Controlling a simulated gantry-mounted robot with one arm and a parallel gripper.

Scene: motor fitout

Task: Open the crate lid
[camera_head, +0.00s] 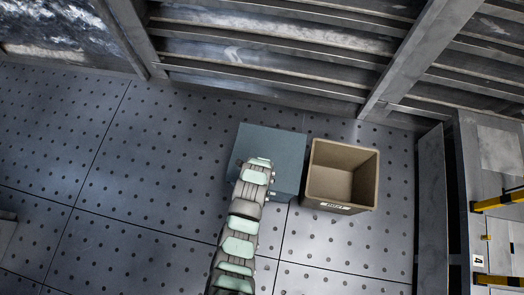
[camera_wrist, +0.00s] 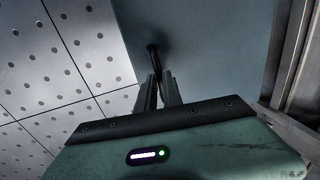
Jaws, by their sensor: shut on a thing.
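The crate lid (camera_head: 283,150) shows in the head view as a flat blue-grey panel, with my arm across its left part. In the wrist view the blue-grey panel (camera_wrist: 215,50) fills the upper middle and right. My gripper (camera_wrist: 160,82) is shut on a dark handle (camera_wrist: 153,54) that stands out from this panel. The fingers hide the handle's lower part. In the head view my arm hides the fingertips and the handle. I cannot tell from these frames whether the lid is raised; no crate interior shows.
An open tan bin (camera_head: 341,178) with a white label stands close to the right of the crate. Perforated floor (camera_head: 150,150) lies clear to the left. A slatted metal wall (camera_head: 270,45) runs behind, and a frame with yellow bars (camera_head: 497,201) stands at far right.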

